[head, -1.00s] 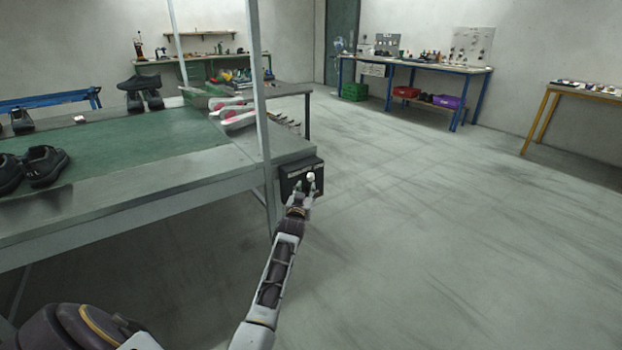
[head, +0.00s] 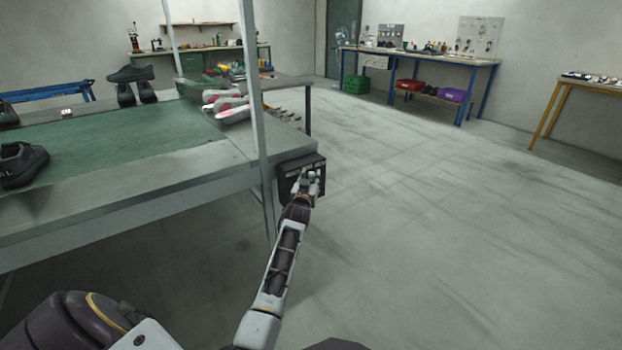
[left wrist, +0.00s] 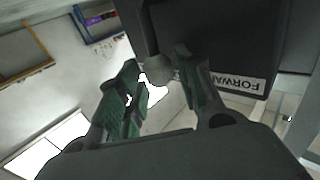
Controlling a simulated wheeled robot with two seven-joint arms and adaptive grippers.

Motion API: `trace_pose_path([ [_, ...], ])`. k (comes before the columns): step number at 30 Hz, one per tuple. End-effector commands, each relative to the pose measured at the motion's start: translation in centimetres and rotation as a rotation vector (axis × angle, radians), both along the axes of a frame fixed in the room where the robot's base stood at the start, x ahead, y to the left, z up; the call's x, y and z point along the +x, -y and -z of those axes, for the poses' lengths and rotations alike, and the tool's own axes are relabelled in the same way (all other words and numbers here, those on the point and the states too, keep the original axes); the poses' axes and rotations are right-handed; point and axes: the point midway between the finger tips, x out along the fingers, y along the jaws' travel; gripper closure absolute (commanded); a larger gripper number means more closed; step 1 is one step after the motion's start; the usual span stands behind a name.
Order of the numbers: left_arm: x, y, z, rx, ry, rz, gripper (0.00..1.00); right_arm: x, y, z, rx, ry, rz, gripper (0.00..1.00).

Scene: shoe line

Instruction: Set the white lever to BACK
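The black lever box (head: 290,185) is fixed at the right end of the workbench. In the left wrist view the box (left wrist: 215,35) fills the top and carries a pale label reading "FORWA…", upside down and partly cut off. In the head view my left gripper (head: 310,180) is in front of the box and mostly hides the knob. The lever's tilt is not clear. My right gripper is not in view.
The workbench (head: 130,195) has a green mat and black shoes (head: 20,165). A grey upright post (head: 257,120) stands close to the left of the box. Open floor (head: 430,230) lies to the right. A blue-legged table (head: 420,58) stands at the back.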

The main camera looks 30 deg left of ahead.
Motion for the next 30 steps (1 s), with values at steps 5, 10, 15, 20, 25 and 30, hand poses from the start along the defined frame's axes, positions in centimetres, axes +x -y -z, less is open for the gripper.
trace_pose_path([
  [5, 0.01, 0.02, -0.04, 0.000, 0.000, 0.000, 0.64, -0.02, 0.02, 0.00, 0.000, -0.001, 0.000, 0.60],
  [10, 0.01, 0.02, -0.03, 0.000, 0.000, 0.000, 0.77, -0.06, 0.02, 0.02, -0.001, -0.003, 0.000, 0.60],
  [15, 0.01, 0.02, -0.02, 0.000, 0.000, 0.000, 0.99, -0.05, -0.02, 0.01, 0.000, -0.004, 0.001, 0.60],
  [20, 0.01, 0.02, -0.01, 0.000, 0.000, 0.000, 1.00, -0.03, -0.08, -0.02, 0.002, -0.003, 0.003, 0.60],
  [25, 0.03, 0.03, -0.03, 0.000, -0.002, 0.000, 1.00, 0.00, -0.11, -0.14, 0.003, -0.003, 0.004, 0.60],
  [30, 0.10, 0.07, -0.10, 0.004, -0.011, 0.000, 1.00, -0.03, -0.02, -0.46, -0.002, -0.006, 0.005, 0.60],
])
